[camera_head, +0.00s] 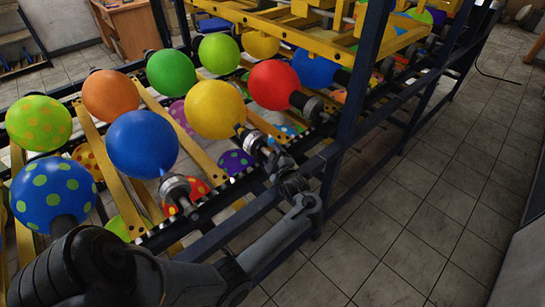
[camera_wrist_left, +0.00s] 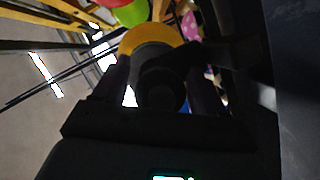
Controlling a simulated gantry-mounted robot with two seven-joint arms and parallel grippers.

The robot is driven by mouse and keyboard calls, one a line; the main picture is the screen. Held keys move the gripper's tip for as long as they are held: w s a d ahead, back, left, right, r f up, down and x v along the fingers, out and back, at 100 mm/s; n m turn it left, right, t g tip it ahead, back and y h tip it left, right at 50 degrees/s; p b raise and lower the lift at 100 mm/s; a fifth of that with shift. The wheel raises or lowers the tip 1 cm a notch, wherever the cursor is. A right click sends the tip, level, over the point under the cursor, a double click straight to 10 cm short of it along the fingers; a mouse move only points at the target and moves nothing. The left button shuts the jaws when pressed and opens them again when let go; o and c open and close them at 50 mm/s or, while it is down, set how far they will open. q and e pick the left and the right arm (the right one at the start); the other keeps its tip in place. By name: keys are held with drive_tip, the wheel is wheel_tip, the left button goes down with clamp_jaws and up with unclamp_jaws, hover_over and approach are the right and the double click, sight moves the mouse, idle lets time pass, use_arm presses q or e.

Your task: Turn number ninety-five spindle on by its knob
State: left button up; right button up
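A spindle (camera_head: 253,143) with a metal collar carries the yellow balloon (camera_head: 213,109) on the machine's near rail. No number is legible on it. My left gripper (camera_head: 283,168) is at the outer end of this spindle, its arm coming in from the lower left. In the left wrist view, a dark round knob (camera_wrist_left: 161,91) lies between the two fingers of my left gripper (camera_wrist_left: 160,88), with the yellow balloon (camera_wrist_left: 150,37) behind it. The fingers stand apart, with a bright gap showing left of the knob. The view is dark and contact is unclear. My right gripper is not in view.
A neighbouring spindle (camera_head: 178,190) holds a blue balloon (camera_head: 142,144), and another (camera_head: 307,103) holds a red balloon (camera_head: 273,85). A dark blue upright post (camera_head: 350,110) stands right of my left gripper. The tiled floor (camera_head: 425,205) on the right is clear.

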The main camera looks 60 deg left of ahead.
use_arm(q)
drive_tip(key=c, duration=0.9)
drive_tip(key=shift+c, duration=0.3)
drive_tip(key=shift+r, duration=0.1)
